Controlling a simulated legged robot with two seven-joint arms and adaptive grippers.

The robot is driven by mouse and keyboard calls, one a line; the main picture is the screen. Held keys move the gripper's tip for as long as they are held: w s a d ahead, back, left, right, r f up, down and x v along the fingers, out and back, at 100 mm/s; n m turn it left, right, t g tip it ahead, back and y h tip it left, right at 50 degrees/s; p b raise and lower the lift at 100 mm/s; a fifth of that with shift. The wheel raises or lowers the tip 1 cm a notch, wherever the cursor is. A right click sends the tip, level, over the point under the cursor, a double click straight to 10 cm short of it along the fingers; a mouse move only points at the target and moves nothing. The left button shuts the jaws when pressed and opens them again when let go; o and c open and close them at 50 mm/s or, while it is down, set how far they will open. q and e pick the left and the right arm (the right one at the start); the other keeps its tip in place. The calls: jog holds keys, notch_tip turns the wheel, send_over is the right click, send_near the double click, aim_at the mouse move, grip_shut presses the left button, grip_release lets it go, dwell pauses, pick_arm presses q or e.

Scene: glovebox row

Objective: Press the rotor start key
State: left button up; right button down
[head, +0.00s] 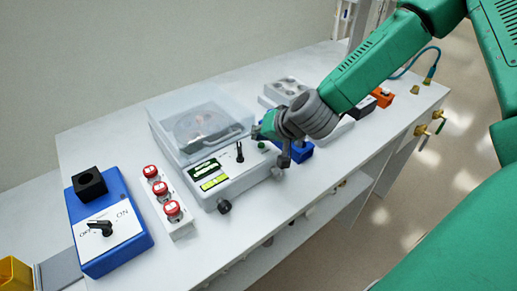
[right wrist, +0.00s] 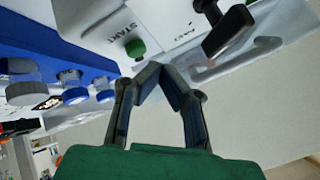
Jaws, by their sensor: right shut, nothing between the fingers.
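The start key is a small green button (head: 262,145) on the sloped front panel of the white rotor machine (head: 235,185). In the right wrist view the green button (right wrist: 136,48) sits beside the printed word START. My right gripper (head: 284,160) is over the right end of that panel, close to the button. Its fingertips (right wrist: 153,74) meet with nothing between them, and the button shows just beyond them, slightly left. I cannot tell if they touch; they look apart. My left gripper is not in view.
A black lever (head: 239,152) stands on the panel left of the button. A blue rack (head: 299,152) with capped tubes is close on the right. A white strip with red buttons (head: 161,188) and a blue switch box (head: 112,222) stand to the left.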

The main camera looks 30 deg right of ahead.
jog(key=shift+d, duration=0.4)
jog(key=shift+d+f, duration=0.15)
jog(key=shift+d, duration=0.35)
jog(key=shift+a, duration=0.7)
jog(key=shift+d, duration=0.55)
jog(key=shift+a+f, duration=0.1)
jog(key=shift+f, duration=0.25)
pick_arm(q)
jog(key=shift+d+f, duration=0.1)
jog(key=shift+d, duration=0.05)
pick_arm(e)
jog(key=shift+a+r, duration=0.1)
jog(key=shift+a, duration=0.25)
